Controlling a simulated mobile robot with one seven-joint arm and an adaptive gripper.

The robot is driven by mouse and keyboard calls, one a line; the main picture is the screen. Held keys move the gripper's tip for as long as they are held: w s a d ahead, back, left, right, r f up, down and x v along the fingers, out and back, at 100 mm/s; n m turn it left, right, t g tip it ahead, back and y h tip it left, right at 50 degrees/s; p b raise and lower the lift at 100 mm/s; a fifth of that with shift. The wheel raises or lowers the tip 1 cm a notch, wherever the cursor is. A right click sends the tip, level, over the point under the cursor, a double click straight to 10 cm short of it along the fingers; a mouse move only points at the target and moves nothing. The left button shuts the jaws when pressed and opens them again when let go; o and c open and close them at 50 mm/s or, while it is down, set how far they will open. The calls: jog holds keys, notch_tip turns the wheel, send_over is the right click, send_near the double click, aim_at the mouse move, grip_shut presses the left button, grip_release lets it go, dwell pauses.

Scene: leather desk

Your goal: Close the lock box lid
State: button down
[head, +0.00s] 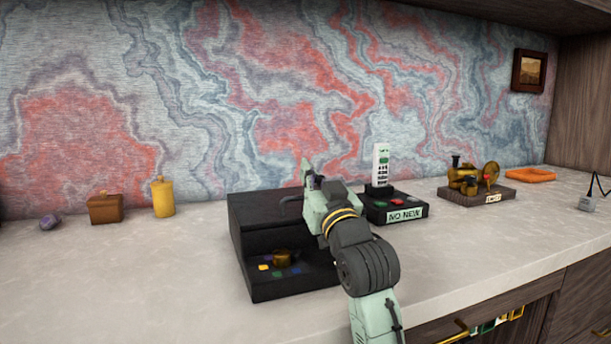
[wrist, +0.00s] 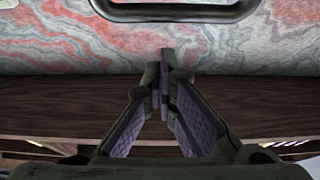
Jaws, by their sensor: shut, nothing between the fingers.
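The black box that looks like the lock box (head: 240,262) stands on the pale counter left of my arm. Its low front part carries a brass knob (head: 282,257) and small coloured squares; a taller dark block rises behind. I cannot clearly tell the lid's angle. My gripper (wrist: 165,75) is shut and empty, its purple-padded fingers meeting at the tips in the wrist view. In the head view it is over the box's right rear side, and its pale green body hides part of the box. A dark looped bar (wrist: 175,12), which I cannot identify, crosses the top of the wrist view.
A black stand with a white remote-like panel (head: 380,165) is close on the right of my gripper. A brass machine on a base (head: 480,195) and an orange tray (head: 530,175) are farther right. A yellow canister (head: 162,197) and brown box (head: 105,208) stand left. The front-left counter is clear.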

jog(key=shift+s+d+f+b, duration=0.1)
jog(key=shift+s+f+b, duration=0.2)
jog(key=shift+f, duration=0.2)
jog(key=shift+s+d+f+b, duration=0.15)
jog(key=shift+f+b, duration=0.15)
jog(key=shift+f, duration=0.15)
jog(key=shift+a+r, duration=0.1)
